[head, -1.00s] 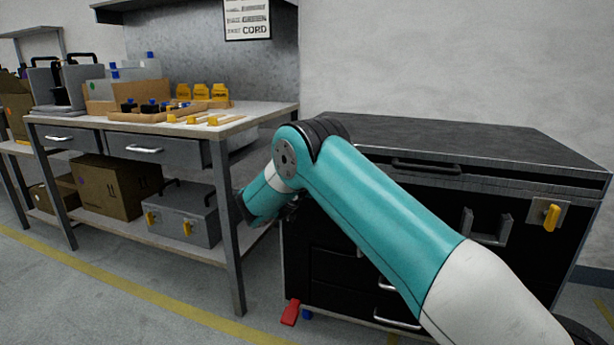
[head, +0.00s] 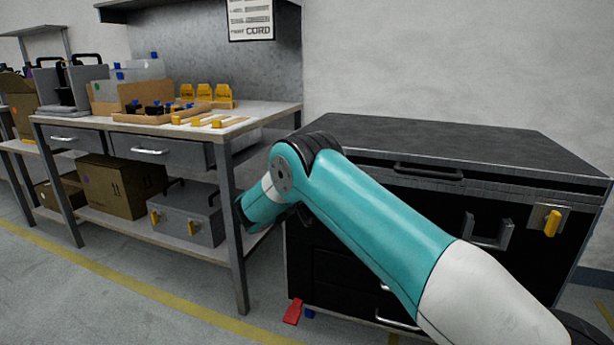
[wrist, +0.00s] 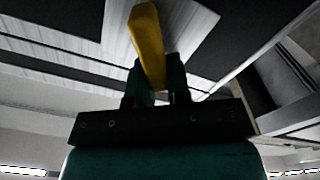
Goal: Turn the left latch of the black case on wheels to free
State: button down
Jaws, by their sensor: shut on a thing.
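The black case on wheels (head: 450,135) stands at the right with its lid shut. Its left latch is hidden behind my arm in the head view. In the wrist view a yellow latch lever (wrist: 147,35) shows between the fingers of my gripper (wrist: 155,78), which is shut on it. The lever looks slightly tilted in that view. My gripper is hidden in the head view. The case's right latch (head: 552,223) is yellow, upright on a metal plate and untouched.
A workbench (head: 260,118) stands left of the case, close to my arm's elbow. It carries boxes and yellow pieces. A grey case (head: 187,222) and cartons sit on its lower shelf. A red wheel pedal (head: 292,312) sticks out below the black case. The floor in front of the bench is clear.

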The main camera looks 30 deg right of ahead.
jog(key=n, duration=0.2)
jog(key=n+p, duration=0.1)
jog(key=f+n, duration=0.1)
jog(key=n, duration=0.1)
jog(key=shift+w+a+n+p, duration=0.25)
jog(key=shift+w+n+p, duration=0.05)
jog(key=n, duration=0.2)
jog(key=f+n+p, duration=0.1)
jog(key=n, duration=0.2)
jog(key=shift+w+a+f, duration=0.1)
jog(key=shift+w+f, duration=0.05)
jog(key=shift+f, duration=0.05)
jog(key=shift+n, duration=0.3)
jog(key=c, duration=1.1)
grip_release()
